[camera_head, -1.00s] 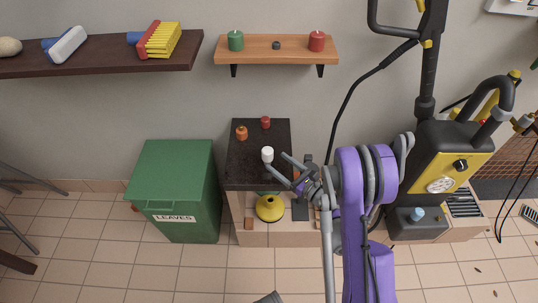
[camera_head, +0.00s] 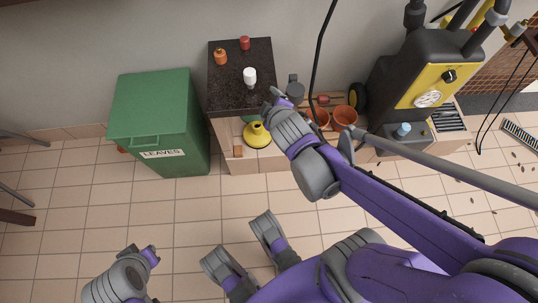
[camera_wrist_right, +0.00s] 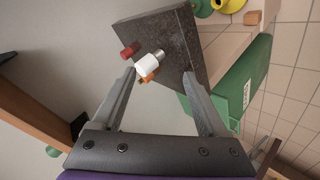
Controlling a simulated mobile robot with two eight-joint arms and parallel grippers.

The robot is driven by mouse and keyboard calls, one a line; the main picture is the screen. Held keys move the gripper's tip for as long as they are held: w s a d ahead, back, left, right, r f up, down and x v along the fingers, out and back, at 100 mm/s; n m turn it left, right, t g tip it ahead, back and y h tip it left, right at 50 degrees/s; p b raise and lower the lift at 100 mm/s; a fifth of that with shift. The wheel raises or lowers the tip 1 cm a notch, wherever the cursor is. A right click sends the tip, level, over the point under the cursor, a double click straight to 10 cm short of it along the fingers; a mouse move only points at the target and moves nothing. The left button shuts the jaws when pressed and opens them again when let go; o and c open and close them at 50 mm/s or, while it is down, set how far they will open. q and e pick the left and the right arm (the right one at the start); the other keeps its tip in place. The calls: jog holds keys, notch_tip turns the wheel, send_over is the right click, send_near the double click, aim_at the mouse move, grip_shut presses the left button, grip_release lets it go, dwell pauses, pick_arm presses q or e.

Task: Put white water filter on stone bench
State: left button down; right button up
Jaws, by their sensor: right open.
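The white water filter (camera_head: 249,75) has a white body and a narrower grey end. It appears upright on the dark speckled stone bench (camera_head: 232,96), towards the bench's right side. It also shows in the right wrist view (camera_wrist_right: 148,65), beyond and between the fingers. My right gripper (camera_head: 272,97) is at the bench's front right corner, open and apart from the filter. In the right wrist view its two fingers (camera_wrist_right: 158,104) are spread with nothing held. Part of my left arm (camera_head: 122,278) shows at the lower left; its jaw state is unclear.
An orange bottle (camera_head: 220,57) and a red bottle (camera_head: 245,43) stand behind the filter on the bench. A green bin (camera_head: 150,110) stands left, a yellow plunger-like object (camera_head: 256,135) below, and clay pots (camera_head: 345,117) right. Open tiled floor lies in front.

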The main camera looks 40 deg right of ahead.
jog(key=s+a+f+m+g+y, duration=0.2)
jog(key=s+a+m, duration=0.1)
jog(key=s+a, duration=0.2)
jog(key=s+a+f+m+g+y, duration=0.1)
jog(key=s+a+m+g+y, duration=0.1)
jog(key=s+a, duration=0.3)
jog(key=s+m+g, duration=0.1)
jog(key=s, duration=0.3)
jog(key=shift+a+f+m, duration=0.25)
jog(key=shift+f+m, duration=0.15)
